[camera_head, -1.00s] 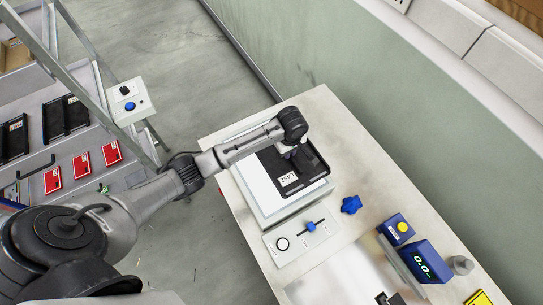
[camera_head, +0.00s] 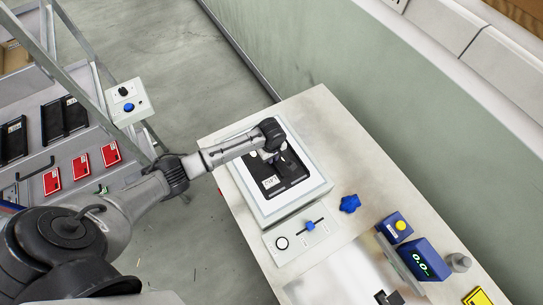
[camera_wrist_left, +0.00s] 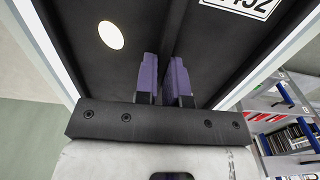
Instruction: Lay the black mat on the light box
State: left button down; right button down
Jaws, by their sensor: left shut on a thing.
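The black mat (camera_head: 288,193), with a white label, is over the top of the light box (camera_head: 310,204), inside its pale rim as seen from the head. I cannot tell whether it touches the surface. My left gripper (camera_head: 274,157) is at the mat, partly hidden by its wrist. In the left wrist view the purple fingers (camera_wrist_left: 165,80) are shut on a raised ridge of the mat (camera_wrist_left: 215,50). A bright round spot shows in the mat there. My right gripper is not in view.
A panel with a slider (camera_head: 310,226) lies in front of the box. A blue star knob (camera_head: 350,203), a blue display unit (camera_head: 425,260) and a yellow-button box (camera_head: 395,228) stand to the right. A shelf with black trays (camera_head: 64,118) and red cards (camera_head: 82,166) is at left.

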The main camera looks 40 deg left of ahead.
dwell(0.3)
pick_arm(q)
jog(key=c, duration=1.2)
grip_release()
jog(key=shift+f, duration=0.1)
notch_tip(320, 180, up, 12)
jog(key=s+d+f+m, duration=0.4)
jog(key=s+d+m, duration=0.15)
jog(key=s, duration=0.25)
jog(key=s+d+r+m+t, duration=0.1)
jog(key=s+m, duration=0.4)
jog(key=s, duration=0.5)
jog(key=s+d+r+m+t, duration=0.2)
jog(key=s+m, duration=0.4)
jog(key=s, duration=0.4)
jog(key=shift+d+t+p, duration=0.3)
jog(key=shift+d+p, duration=0.05)
